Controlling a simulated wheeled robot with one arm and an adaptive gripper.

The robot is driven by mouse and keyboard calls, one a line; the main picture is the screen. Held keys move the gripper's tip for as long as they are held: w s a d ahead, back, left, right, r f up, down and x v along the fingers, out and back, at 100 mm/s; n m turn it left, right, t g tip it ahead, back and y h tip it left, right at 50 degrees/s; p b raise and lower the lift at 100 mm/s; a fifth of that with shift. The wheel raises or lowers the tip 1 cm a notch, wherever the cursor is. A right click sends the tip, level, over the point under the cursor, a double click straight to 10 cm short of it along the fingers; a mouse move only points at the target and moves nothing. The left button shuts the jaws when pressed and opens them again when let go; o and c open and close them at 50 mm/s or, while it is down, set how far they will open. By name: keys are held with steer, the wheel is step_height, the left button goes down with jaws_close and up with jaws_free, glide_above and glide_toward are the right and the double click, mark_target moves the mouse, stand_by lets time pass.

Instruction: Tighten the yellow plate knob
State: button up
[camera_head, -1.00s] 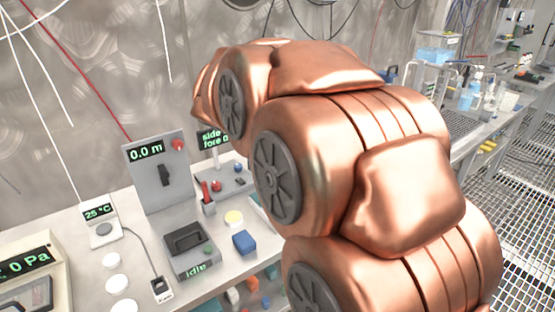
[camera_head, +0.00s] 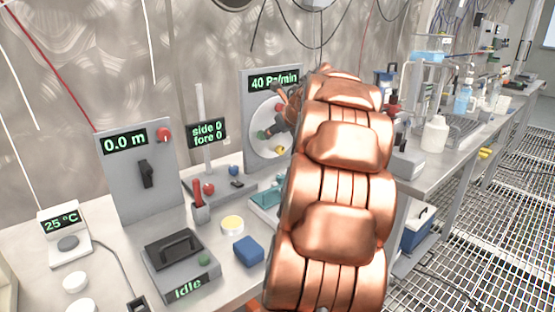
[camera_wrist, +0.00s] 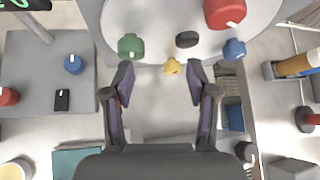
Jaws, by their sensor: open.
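The yellow plate knob (camera_wrist: 172,66) sits at the lower rim of a pale round plate (camera_wrist: 160,50) in the wrist view. My gripper (camera_wrist: 161,70) is open, with its two dark fingers on either side of the yellow knob in the picture. The knob appears nearer the right fingertip, and I cannot tell how far in front of it the tips are. In the head view the plate (camera_head: 261,112) stands upright under a "40 Pa/min" display (camera_head: 274,82). The yellow knob (camera_head: 282,149) shows near the plate's lower edge, and my arm hides the plate's right part.
Around the yellow knob are a green knob (camera_wrist: 131,46), a black knob (camera_wrist: 187,39), a red knob (camera_wrist: 225,12) and a blue knob (camera_wrist: 234,49). A "side/fore" display stand (camera_head: 207,133), a teal tray (camera_head: 265,197) and a blue block (camera_head: 248,251) are on the bench.

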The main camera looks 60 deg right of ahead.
steer(key=n+g, duration=0.1)
glide_toward(282, 150)
steer(key=w, duration=0.1)
steer(key=shift+s+f+b+x, duration=0.15)
steer(key=shift+b+x, duration=0.15)
steer(key=shift+x, duration=1.8)
steer(key=shift+s+f+b+x, duration=0.15)
steer(key=shift+b+x, duration=0.15)
steer(key=shift+x, duration=1.75)
steer(key=shift+r, duration=0.1)
jaws_close()
